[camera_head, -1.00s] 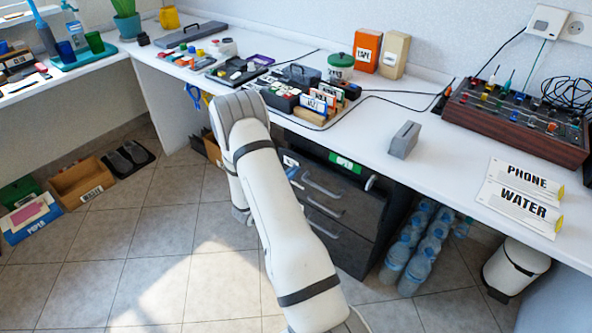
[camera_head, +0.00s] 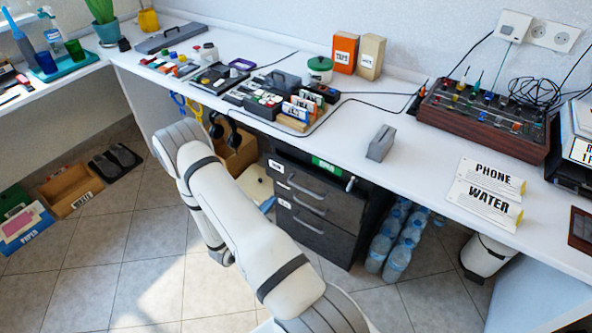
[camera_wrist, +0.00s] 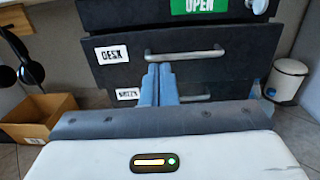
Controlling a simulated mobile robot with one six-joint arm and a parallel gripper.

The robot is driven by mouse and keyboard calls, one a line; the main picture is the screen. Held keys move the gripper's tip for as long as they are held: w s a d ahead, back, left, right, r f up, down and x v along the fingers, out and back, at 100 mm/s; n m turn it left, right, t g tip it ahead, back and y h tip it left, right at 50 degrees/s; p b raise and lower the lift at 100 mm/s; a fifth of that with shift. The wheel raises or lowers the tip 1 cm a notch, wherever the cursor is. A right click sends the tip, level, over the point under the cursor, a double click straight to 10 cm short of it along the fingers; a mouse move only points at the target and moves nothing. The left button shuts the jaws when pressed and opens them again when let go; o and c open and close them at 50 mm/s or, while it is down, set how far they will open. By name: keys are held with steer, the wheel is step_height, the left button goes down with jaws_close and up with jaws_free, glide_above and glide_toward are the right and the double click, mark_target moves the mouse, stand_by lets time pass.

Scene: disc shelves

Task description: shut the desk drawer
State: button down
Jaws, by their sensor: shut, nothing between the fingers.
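The desk drawer (camera_head: 318,189) is the upper dark drawer of the cabinet under the white desk, with a metal bar handle. In the wrist view the drawer front (camera_wrist: 240,62) bears a white DESK label. I cannot tell how far it stands out. My gripper (camera_wrist: 160,70) is shut and empty, its blue-grey fingers pointing at the cabinet. The fingertips appear just below the left part of the drawer handle (camera_wrist: 185,54); contact is unclear. In the head view my gripper (camera_head: 268,203) is mostly hidden behind my arm, left of the cabinet.
A lower drawer (camera_head: 312,226) has its own handle. A green OPEN label (camera_wrist: 199,6) sits above the desk drawer. Water bottles (camera_head: 397,245) and a white bin (camera_head: 487,257) stand right of the cabinet. Headphones (camera_wrist: 28,68) and a cardboard box (camera_wrist: 40,117) are left. Floor in front is free.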

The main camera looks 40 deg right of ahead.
steer(key=s+p, duration=0.2)
glide_toward(306, 175)
steer(key=x, duration=0.6)
steer(key=shift+w+d, duration=0.2)
steer(key=shift+d, duration=0.15)
